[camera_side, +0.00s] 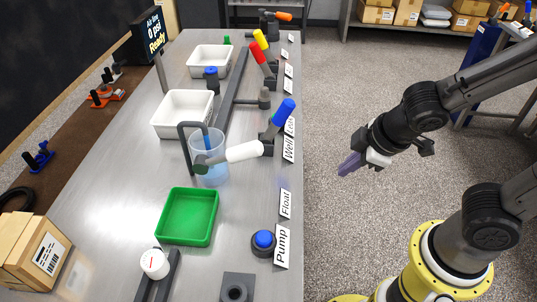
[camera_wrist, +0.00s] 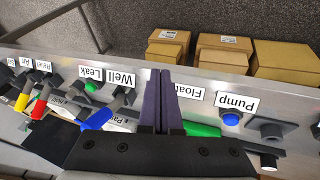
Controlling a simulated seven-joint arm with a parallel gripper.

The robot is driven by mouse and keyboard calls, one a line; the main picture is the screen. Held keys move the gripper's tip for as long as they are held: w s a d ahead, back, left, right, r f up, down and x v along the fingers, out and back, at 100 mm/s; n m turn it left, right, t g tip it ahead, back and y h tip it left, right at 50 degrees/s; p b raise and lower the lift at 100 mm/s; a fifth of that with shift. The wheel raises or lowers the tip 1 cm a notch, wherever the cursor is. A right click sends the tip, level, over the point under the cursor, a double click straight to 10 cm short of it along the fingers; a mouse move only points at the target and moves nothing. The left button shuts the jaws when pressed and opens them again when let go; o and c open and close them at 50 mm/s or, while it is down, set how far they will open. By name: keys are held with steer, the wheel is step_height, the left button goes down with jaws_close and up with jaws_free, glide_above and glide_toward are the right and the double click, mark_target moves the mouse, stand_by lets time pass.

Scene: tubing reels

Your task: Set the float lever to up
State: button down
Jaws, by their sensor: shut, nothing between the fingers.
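The Float label (camera_side: 285,204) is on the table's right edge; it also shows in the wrist view (camera_wrist: 184,90). A blue-handled lever (camera_side: 283,112) stands tilted upward beside the Well label (camera_side: 289,146). My gripper (camera_side: 347,165) is shut and empty, off the table's right side and apart from both levers. In the wrist view its purple fingers (camera_wrist: 161,100) hide part of the table.
A green tray (camera_side: 187,217) and a blue Pump button (camera_side: 263,241) are at the near end. White trays (camera_side: 183,114), a red lever (camera_side: 257,60) and a yellow lever (camera_side: 260,40) are farther back. The floor right of the table is open.

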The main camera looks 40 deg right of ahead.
mark_target(227, 157)
steer(key=s+f+m+g+y, duration=0.1)
steer(key=s+f+m+g, duration=0.5)
steer(key=s, duration=0.4)
steer(key=s+a+r+m+g+y, duration=0.2)
steer(key=s+a+r+m+y, duration=0.1)
steer(key=a+m+y, duration=0.4)
steer(key=w+a+r+m+t+y, duration=0.4)
steer(key=w+m+t+y, duration=0.2)
steer(key=w+m, duration=0.4)
steer(key=w+d+m+t+h, duration=0.2)
steer(key=w+d+m+t, duration=0.5)
steer(key=w+d+m, duration=0.15)
steer(key=shift+n, duration=0.25)
steer(key=x, duration=0.6)
steer(key=f+x, duration=0.1)
steer(key=x, duration=0.2)
steer(key=shift+s, duration=0.2)
steer(key=shift+w+a+r, duration=0.25)
steer(key=shift+a+r, duration=0.4)
steer(key=shift+r, duration=0.2)
steer(key=shift+w+a+r, duration=0.25)
steer(key=shift+a+r, duration=0.35)
steer(key=shift+r, duration=0.3)
